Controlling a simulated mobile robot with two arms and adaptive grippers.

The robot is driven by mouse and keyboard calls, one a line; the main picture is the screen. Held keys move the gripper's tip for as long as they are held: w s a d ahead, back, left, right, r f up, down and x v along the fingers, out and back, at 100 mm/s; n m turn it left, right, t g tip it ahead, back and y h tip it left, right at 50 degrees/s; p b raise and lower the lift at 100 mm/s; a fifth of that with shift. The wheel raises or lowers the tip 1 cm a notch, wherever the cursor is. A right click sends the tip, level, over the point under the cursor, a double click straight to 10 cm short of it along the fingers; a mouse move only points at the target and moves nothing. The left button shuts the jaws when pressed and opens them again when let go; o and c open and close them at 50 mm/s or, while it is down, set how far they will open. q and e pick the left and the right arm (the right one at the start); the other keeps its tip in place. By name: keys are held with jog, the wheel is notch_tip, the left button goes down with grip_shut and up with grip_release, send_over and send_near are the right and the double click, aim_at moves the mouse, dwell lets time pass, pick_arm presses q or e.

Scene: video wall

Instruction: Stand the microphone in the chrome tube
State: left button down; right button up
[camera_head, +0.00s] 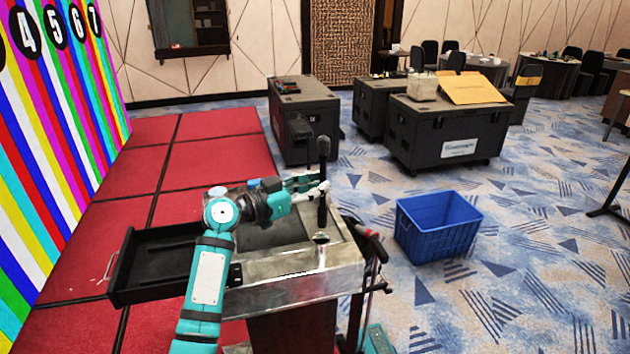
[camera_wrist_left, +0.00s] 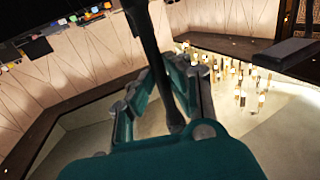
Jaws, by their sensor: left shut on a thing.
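My left gripper (camera_head: 312,187) reaches in from the left over the lectern and is shut on the black microphone (camera_head: 323,150). The microphone stands about upright, its head above the fingers and its lower part below them. In the left wrist view the dark microphone (camera_wrist_left: 150,45) runs tilted down between the teal fingers of the left gripper (camera_wrist_left: 155,95). The chrome tube (camera_head: 321,240) is on the lectern top, just below the microphone's lower end. I cannot tell whether the end touches the tube or is above or behind it. My right gripper is not in view.
The lectern (camera_head: 290,262) has an open black drawer (camera_head: 165,290) on its left. A dark item with a red part (camera_head: 376,245) is at its right edge. A blue crate (camera_head: 437,228) stands on the carpet at right. Black cases (camera_head: 447,128) stand behind.

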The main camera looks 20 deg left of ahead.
aim_at(320, 206)
pick_arm(q)
notch_tip(320, 206, down, 6)
jog(key=b, duration=0.5)
jog(key=shift+r, duration=0.1)
jog(key=shift+f+b, duration=0.8)
jog(key=shift+b, duration=0.2)
jog(key=shift+f, duration=0.1)
jog(key=shift+f+b, duration=0.3)
jog(key=shift+b, duration=0.2)
jog(key=shift+f+b, duration=1.05)
jog(key=shift+b, duration=0.2)
jog(key=c, duration=1.6)
grip_release()
jog(key=shift+r, duration=0.1)
jog(key=o, duration=0.4)
